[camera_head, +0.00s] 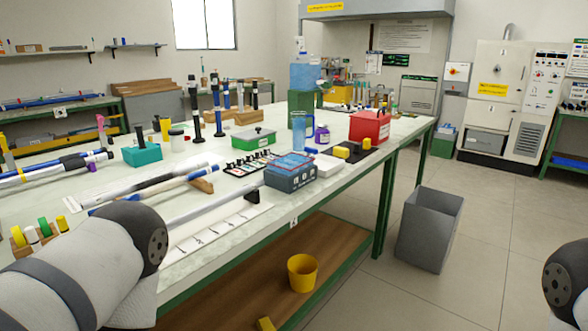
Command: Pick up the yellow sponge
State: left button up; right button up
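Two small yellow blocks lie near the table's right edge: one (342,151) at the front and one (368,143) behind it, with a dark piece between them on a dark mat. Another yellow block (265,324) shows in part at the bottom edge, by the wooden lower shelf. I cannot tell for sure which of these is the sponge. Parts of my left arm fill the lower left corner, and a part of my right arm shows at the right edge. Neither gripper is in view, and nothing is seen touching the yellow blocks.
The long white table (225,232) carries a blue-grey box (290,178), a red box (369,127), a green case (253,139), a blue bottle (298,134) and several rods. A yellow bucket (302,272) stands on the lower shelf. A grey bin (428,230) stands on open floor at right.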

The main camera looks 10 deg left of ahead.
aim_at(341, 152)
jog(key=i+l+u, duration=0.95)
jog(key=l, duration=0.45)
jog(key=i+l+u, duration=0.25)
jog(key=l, duration=0.2)
